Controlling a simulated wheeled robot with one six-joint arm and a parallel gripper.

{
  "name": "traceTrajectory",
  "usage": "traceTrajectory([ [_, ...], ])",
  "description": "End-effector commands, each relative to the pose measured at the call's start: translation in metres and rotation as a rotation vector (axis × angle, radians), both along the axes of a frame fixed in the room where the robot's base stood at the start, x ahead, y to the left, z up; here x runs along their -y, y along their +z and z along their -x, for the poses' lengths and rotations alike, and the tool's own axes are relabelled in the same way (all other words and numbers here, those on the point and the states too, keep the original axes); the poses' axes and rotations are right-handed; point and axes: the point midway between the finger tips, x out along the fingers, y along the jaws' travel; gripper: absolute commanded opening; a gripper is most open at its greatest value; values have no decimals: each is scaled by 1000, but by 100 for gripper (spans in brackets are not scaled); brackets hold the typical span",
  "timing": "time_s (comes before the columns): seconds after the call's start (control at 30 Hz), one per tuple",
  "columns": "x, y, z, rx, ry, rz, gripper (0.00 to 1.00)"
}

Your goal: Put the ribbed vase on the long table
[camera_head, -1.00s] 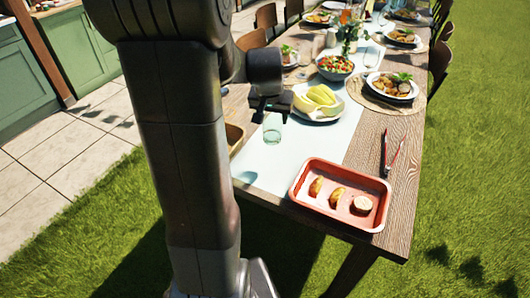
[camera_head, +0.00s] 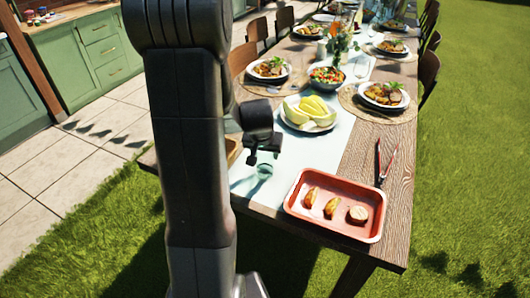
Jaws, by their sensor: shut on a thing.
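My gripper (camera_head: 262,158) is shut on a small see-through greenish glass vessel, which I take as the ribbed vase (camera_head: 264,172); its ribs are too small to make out. The vase hangs below the jaws, over the pale runner near the left edge of the long table (camera_head: 388,222). I cannot tell whether its base touches the table. Its upper part is partly hidden by the jaws. My arm hides part of the table's left side.
A red tray (camera_head: 335,229) with food sits at the near end, right of the vase. A plate of melon (camera_head: 309,113) stands behind, with tongs (camera_head: 384,163) at right. A salad bowl (camera_head: 327,78) and set plates are farther back. Bare runner lies between vase and tray.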

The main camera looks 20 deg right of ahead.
Motion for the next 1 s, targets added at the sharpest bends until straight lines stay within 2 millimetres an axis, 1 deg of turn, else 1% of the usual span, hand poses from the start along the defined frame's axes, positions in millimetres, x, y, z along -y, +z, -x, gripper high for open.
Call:
traceTrajectory([
  [0.17, 0, -4, 0, 1, 0, 1, 24],
  [0.2, 0, -2, 0, 0, 0, 0, 58],
  [0.27, 0, -2, 0, 0, 0, 0, 70],
  [0.3, 0, -2, 0, 0, 0, 0, 74],
  [0.57, 0, -2, 0, 0, 0, 0, 74],
  [0.7, -1, 4, 1, 1, 0, 1, 74],
  [0.77, -2, 10, 2, 2, 0, 2, 74],
  [0.87, -5, 25, 7, 4, 0, 3, 74],
  [1.0, -11, 49, 15, 5, -1, 2, 74],
])
